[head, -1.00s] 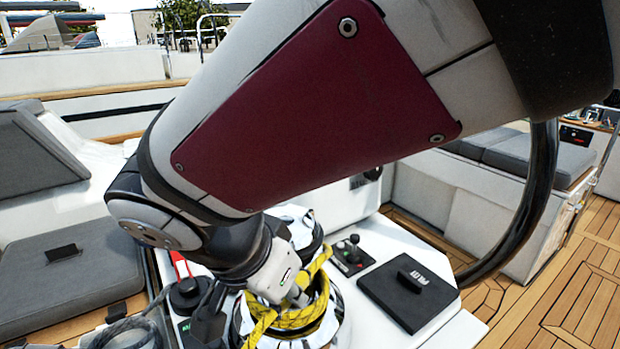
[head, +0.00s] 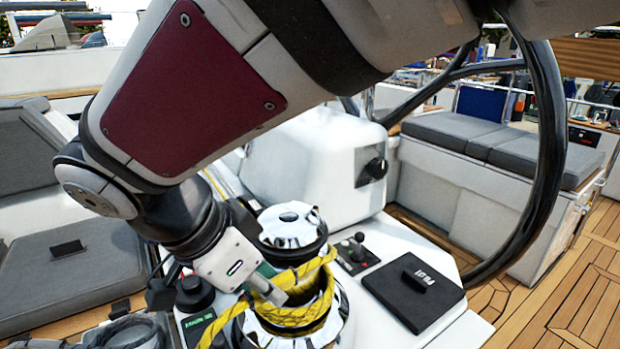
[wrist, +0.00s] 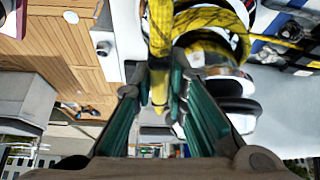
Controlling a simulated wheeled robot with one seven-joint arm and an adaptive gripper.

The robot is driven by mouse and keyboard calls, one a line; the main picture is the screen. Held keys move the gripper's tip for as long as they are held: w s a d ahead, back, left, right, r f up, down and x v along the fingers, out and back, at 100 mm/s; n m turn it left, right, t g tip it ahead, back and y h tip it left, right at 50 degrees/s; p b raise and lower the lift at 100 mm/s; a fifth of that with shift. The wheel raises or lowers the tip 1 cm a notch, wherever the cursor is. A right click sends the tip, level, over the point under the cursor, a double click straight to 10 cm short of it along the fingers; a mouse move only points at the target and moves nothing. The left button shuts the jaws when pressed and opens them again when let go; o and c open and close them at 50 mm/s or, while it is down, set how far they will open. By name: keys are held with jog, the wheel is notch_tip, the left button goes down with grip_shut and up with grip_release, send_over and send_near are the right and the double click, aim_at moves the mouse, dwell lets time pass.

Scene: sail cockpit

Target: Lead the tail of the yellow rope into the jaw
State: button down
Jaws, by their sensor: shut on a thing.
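The yellow rope (head: 290,318) is wrapped around the drum of a winch with a silver-topped head (head: 291,222). One part of the rope runs down the left side of the winch. My gripper (head: 275,296) is at the front left of the drum. In the wrist view my gripper (wrist: 163,100) is shut on a length of the yellow rope (wrist: 160,35) that passes between its fingers, with a short end past them. The jaw cannot be made out clearly; it would be on the winch's top, which shows only small from the head.
A black square hatch (head: 412,290) and a small joystick panel (head: 355,252) lie right of the winch. The steering wheel (head: 545,150) rises at the right. Teak floor beyond is clear.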

jog(key=shift+w+a+m+g, duration=0.2)
jog(key=shift+a+m+g, duration=0.1)
jog(key=shift+a+m, duration=0.5)
jog(key=c, duration=2)
grip_release()
jog(key=shift+a, duration=0.15)
jog(key=o, duration=0.5)
jog(key=shift+o, duration=0.2)
jog(key=o, duration=0.4)
notch_tip(320, 180, up, 9)
jog(key=p, duration=0.6)
jog(key=shift+p, duration=0.4)
